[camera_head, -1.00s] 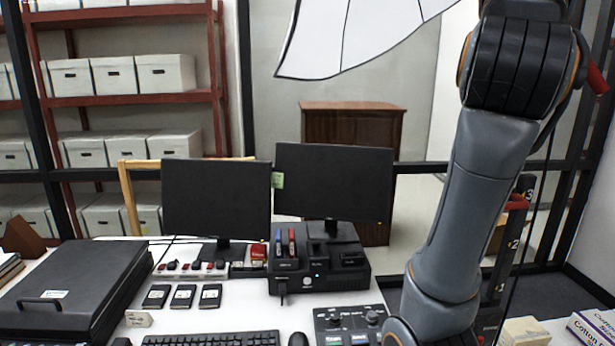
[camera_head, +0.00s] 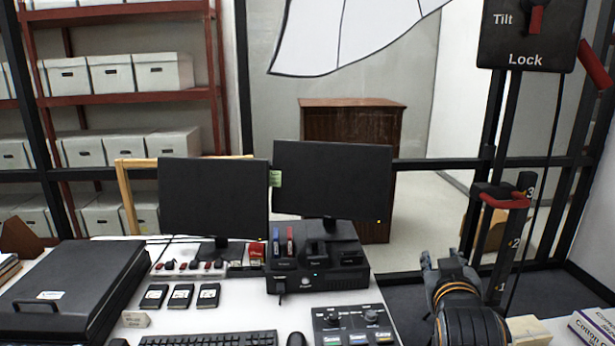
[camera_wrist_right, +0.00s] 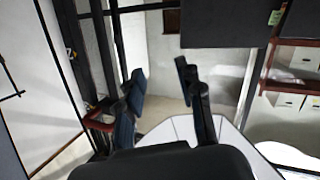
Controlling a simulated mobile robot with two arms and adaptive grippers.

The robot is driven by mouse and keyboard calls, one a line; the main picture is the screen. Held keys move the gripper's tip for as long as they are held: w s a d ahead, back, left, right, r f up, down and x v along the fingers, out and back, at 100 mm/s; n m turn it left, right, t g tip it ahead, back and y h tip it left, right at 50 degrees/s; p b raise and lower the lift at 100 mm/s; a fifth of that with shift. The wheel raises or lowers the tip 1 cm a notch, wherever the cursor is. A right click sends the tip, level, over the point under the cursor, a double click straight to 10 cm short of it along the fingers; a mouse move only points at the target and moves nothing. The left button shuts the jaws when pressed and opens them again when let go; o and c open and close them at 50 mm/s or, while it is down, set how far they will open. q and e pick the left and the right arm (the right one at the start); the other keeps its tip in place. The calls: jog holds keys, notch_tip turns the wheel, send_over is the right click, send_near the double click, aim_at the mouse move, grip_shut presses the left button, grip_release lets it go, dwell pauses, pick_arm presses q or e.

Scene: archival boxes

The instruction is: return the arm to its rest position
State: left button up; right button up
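My right arm comes in low at the right of the head view, and its gripper (camera_head: 442,260) points away, past the right end of the desk. In the right wrist view the two dark fingers of that gripper (camera_wrist_right: 162,82) stand apart with nothing between them, so it is open and empty. My left arm and gripper are in neither view.
The white desk (camera_head: 240,318) holds two monitors (camera_head: 333,180), a black dock (camera_head: 318,265), a control panel (camera_head: 352,325), a keyboard (camera_head: 210,338) and a flat black case (camera_head: 75,290). A black stand with a red handle (camera_head: 505,201) rises right of my gripper.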

jog(key=s+a+f+g+y, duration=0.1)
jog(key=s+f+g, duration=0.1)
jog(key=s+f, duration=0.45)
jog(key=s+f+n+g+y, duration=0.1)
jog(key=s+f+g, duration=0.15)
jog(key=f, duration=0.65)
jog(key=s+a+f+g+y, duration=0.1)
jog(key=s+f+g, duration=0.1)
jog(key=s+f, duration=0.4)
jog(key=s+a+f+n+g+y, duration=0.1)
jog(key=s+f+g, duration=0.2)
jog(key=s+f, duration=0.45)
jog(key=s+a+f+g, duration=0.15)
jog(key=s+f, duration=0.25)
jog(key=s, duration=0.6)
notch_tip(320, 180, down, 28)
jog(key=s+g, duration=0.2)
jog(key=s, duration=0.1)
jog(key=s+d+f+g, duration=0.1)
jog(key=s+d+f, duration=0.2)
jog(key=s+f, duration=1.1)
jog(key=shift+s+d+f+n, duration=0.15)
jog(key=shift+s+n, duration=0.15)
jog(key=shift+s, duration=0.45)
